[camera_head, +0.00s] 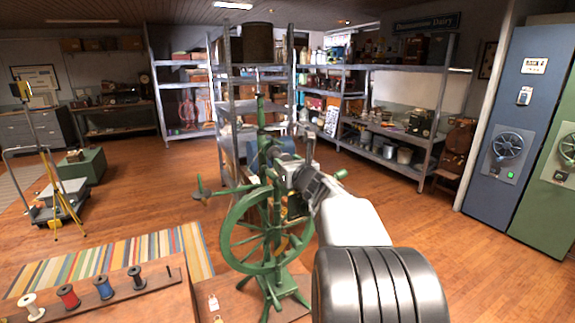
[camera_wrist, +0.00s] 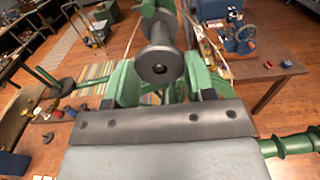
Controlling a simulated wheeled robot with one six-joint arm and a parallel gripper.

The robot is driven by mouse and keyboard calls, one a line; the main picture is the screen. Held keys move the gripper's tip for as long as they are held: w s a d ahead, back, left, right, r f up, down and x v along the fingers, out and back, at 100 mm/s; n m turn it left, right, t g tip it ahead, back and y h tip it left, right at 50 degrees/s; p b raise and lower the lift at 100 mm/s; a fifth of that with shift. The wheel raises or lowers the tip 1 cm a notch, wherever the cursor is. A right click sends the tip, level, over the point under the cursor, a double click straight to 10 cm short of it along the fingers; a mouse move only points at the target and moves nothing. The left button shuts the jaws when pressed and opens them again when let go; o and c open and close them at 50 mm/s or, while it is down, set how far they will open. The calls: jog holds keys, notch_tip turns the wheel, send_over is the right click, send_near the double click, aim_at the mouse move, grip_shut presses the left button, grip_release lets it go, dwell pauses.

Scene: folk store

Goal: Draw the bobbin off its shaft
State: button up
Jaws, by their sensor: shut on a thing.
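The green spinning wheel (camera_head: 232,225) stands at the centre of the head view. My gripper (camera_head: 286,172) reaches to its upper part from the right. In the wrist view the dark grey bobbin (camera_wrist: 158,66) lies between my gripper's (camera_wrist: 160,80) two fingers, its round end flange facing the camera. A small dark hole shows in the middle of that flange. The gripper is shut on the bobbin. A green part of the wheel (camera_wrist: 158,20) stands behind it. How far the shaft reaches into the bobbin is hidden. The bobbin cannot be made out clearly in the head view.
A wooden rack (camera_head: 152,276) at the lower left carries several thread spools and a bare peg. Metal shelves (camera_head: 228,110) stand behind the wheel. A blue cabinet (camera_head: 505,120) stands at the right. The wooden floor (camera_head: 405,215) is clear at the right.

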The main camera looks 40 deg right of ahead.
jog(key=shift+s, duration=0.1)
jog(key=shift+s+a, duration=0.25)
jog(key=shift+s, duration=1.7)
jog(key=shift+s+a, duration=0.3)
jog(key=shift+s, duration=1.7)
jog(key=shift+s+a, duration=0.25)
jog(key=shift+s, duration=1.95)
